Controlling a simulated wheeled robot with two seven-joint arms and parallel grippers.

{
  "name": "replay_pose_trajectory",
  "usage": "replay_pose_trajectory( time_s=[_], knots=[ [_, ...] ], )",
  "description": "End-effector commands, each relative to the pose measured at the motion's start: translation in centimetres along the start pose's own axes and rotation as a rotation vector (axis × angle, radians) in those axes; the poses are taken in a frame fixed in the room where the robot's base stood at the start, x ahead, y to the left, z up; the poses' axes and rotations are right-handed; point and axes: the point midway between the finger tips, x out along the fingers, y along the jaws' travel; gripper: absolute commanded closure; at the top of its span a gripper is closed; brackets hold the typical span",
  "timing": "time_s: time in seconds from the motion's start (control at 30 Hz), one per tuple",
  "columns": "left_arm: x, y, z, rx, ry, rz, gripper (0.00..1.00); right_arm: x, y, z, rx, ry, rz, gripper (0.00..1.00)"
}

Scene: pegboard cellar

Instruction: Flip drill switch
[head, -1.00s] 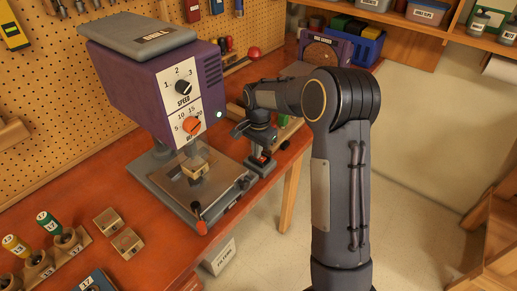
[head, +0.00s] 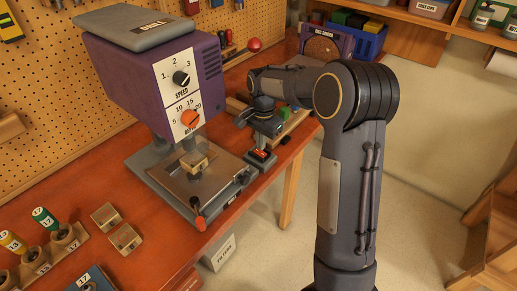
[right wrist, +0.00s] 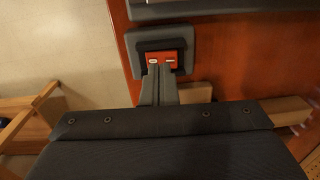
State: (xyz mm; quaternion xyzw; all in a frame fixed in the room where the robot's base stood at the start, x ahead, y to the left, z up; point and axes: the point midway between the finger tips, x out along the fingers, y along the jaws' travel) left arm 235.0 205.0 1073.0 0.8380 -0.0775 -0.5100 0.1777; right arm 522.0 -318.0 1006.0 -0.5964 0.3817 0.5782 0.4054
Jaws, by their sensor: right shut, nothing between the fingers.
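The purple drill press (head: 150,75) stands on the bench at the left, with a black speed dial (head: 181,78) and an orange dial (head: 189,118) on its white front panel. Its red rocker switch (head: 261,154) sits in a dark housing at the bench's right edge; it also shows in the right wrist view (right wrist: 165,58). My right gripper (head: 268,138) is shut and empty, pointing down at the switch. In the right wrist view its fingertips (right wrist: 158,72) overlap the lower edge of the rocker; I cannot tell whether they touch. My left gripper is out of view.
Wooden blocks (head: 108,215) and a holder with coloured bits (head: 50,255) lie at the lower left. A blue bin (head: 362,42) stands at the back. Pegboard (head: 50,100) closes the left side.

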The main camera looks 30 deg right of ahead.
Motion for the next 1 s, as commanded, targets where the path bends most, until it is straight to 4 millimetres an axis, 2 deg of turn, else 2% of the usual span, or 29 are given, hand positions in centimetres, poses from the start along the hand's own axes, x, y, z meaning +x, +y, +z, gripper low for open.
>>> replay_pose_trajectory(
  time_s=[0.1, 0.33, 0.5, 0.7, 1.0],
  knots=[
    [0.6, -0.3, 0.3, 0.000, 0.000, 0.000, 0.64, -2.6, 0.7, 1.5, -0.004, 0.003, -0.013, 1.00],
    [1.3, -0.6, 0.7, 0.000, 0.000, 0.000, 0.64, -7.1, 2.7, 4.6, -0.006, 0.003, -0.017, 1.00],
    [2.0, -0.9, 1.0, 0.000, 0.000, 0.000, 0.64, -8.8, 4.9, 7.7, -0.008, 0.003, -0.018, 1.00],
    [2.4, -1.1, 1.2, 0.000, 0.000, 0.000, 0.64, -10.4, 6.7, 10.2, -0.006, 0.003, -0.017, 1.00],
    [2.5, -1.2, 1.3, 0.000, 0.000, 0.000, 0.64, -11.1, 7.5, 11.3, -0.004, 0.003, -0.014, 1.00]
  ],
)
